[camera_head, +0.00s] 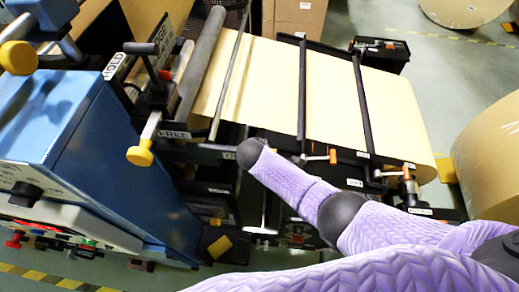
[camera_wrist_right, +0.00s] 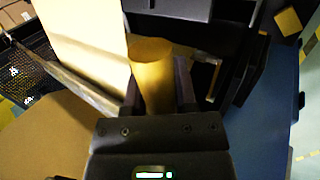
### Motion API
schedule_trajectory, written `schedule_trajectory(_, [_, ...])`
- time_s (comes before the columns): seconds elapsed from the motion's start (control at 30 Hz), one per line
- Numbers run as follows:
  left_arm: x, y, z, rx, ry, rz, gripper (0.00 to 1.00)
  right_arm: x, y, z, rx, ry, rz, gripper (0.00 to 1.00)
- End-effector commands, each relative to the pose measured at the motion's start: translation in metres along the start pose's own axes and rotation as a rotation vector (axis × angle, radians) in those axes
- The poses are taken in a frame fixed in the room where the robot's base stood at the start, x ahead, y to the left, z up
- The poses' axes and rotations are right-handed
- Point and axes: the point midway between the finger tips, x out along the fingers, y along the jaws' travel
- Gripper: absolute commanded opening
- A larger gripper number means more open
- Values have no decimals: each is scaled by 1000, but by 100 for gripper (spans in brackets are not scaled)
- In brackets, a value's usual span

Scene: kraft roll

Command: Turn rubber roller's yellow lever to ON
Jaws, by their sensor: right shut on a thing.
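In the right wrist view my right gripper (camera_wrist_right: 158,95) is shut on a yellow cylindrical grip (camera_wrist_right: 153,70), with a dark finger on each side. It looks like a lever's handle, but I cannot tell which lever, and no ON mark is readable. In the head view my purple right arm comes in from the lower right, and its gripper is hidden. The dark grey roller (camera_head: 204,60) lies along the left edge of the kraft web. A lever with a yellow knob (camera_head: 140,156) stands free beside the FREE label (camera_head: 174,134). My left gripper is not in view.
The blue machine housing (camera_head: 100,150) stands at the left, with another yellow knob (camera_head: 18,57) at its upper left. The kraft web (camera_head: 265,85) runs under black crossbars. Orange-handled clamps (camera_head: 398,174) sit near its front edge. A large kraft roll (camera_head: 490,155) is at the right.

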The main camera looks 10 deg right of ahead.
Motion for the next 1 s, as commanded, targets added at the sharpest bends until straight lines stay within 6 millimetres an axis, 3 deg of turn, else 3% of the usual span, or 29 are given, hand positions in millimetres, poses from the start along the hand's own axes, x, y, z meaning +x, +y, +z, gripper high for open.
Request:
schedule_trajectory(0.37, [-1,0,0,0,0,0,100,-1,4,0,-4,-3,8,0])
schedule_trajectory(0.4, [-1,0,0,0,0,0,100,-1,4,0,-4,-2,8,39])
schedule_trajectory(0.47, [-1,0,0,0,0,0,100,-1,4,0,-4,-2,8,49])
schedule_trajectory(0.77, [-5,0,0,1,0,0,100,-7,3,0,-4,-3,4,49])
schedule_trajectory(1.0, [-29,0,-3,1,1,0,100,-52,4,0,-4,0,5,49])
